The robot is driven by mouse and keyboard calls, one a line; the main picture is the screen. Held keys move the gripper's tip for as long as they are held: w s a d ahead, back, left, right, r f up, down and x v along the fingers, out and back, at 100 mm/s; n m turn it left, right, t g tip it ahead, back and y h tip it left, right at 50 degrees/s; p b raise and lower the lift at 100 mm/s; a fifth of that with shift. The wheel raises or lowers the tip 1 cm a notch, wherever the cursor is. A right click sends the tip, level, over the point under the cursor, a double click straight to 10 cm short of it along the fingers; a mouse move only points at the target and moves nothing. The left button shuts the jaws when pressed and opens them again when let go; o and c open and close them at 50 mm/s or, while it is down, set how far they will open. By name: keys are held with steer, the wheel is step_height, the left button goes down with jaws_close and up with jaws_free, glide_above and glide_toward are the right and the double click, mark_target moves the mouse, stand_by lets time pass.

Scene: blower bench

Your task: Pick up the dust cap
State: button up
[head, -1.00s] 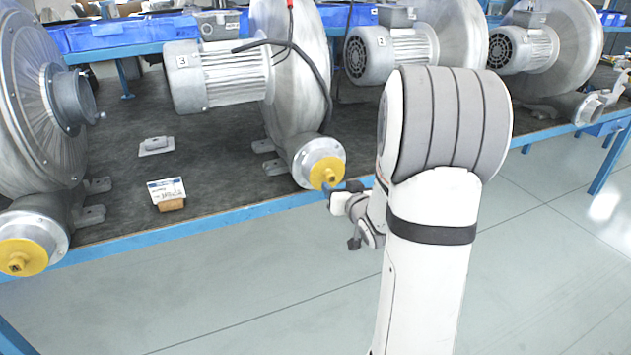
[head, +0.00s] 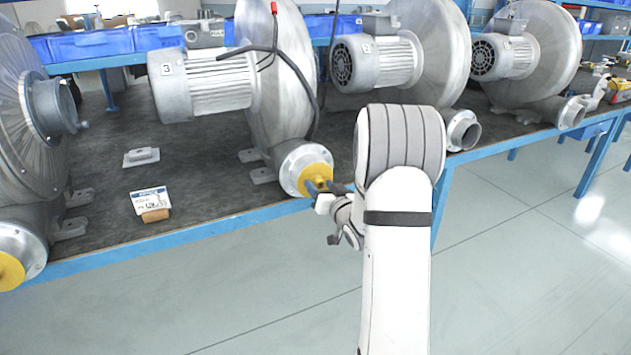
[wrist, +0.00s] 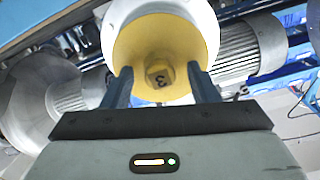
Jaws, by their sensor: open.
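A yellow dust cap (head: 314,177) covers the outlet flange of the blower marked 3, at the bench's front edge. In the wrist view my gripper (wrist: 160,85) is open, with one finger on each side of the hub. I cannot tell whether the fingertips touch the cap face.
Blower 3 (head: 280,90) stands behind the cap on the dark bench top (head: 100,215). Another yellow cap (head: 8,271) is on the left blower. A card on a wooden block (head: 151,204) and a small grey plate (head: 141,157) lie on the bench. Floor in front is clear.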

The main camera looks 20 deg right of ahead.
steer(key=shift+c, duration=0.5)
steer(key=c, duration=1.1)
jaws_close()
steer(key=shift+r, duration=0.1)
